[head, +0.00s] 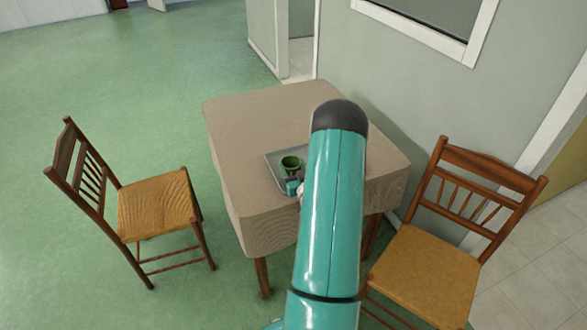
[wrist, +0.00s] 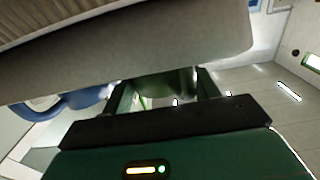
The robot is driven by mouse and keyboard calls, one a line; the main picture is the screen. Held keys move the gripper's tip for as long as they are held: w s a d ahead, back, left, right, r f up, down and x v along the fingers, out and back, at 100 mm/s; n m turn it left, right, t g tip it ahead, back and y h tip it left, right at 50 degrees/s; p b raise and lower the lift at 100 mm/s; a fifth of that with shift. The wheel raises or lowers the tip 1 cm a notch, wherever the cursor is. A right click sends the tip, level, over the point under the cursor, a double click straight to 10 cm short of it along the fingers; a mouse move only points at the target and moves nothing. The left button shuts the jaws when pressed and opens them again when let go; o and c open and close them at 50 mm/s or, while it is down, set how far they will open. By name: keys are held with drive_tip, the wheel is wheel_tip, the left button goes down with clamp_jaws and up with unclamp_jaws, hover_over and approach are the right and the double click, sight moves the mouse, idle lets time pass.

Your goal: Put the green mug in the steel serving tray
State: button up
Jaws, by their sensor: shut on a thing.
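The green mug (head: 291,163) is upright, over the steel serving tray (head: 273,162) in the head view. I cannot tell whether its base touches the tray. My gripper (head: 293,184) is at the mug's near side, partly hidden by my teal arm. In the wrist view my gripper (wrist: 166,92) is shut on the green mug (wrist: 165,84), which shows between the two dark fingers. My arm hides the right part of the tray in the head view.
The tray lies on a beige-covered table (head: 245,120). One wooden chair (head: 155,205) stands left of the table and another (head: 425,270) at the right. A wall with a window is behind. Green floor is open at the left. A blue curved object (wrist: 70,103) shows in the wrist view.

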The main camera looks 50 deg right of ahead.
drive_tip(key=o, duration=1.1)
drive_tip(key=shift+f, duration=0.15)
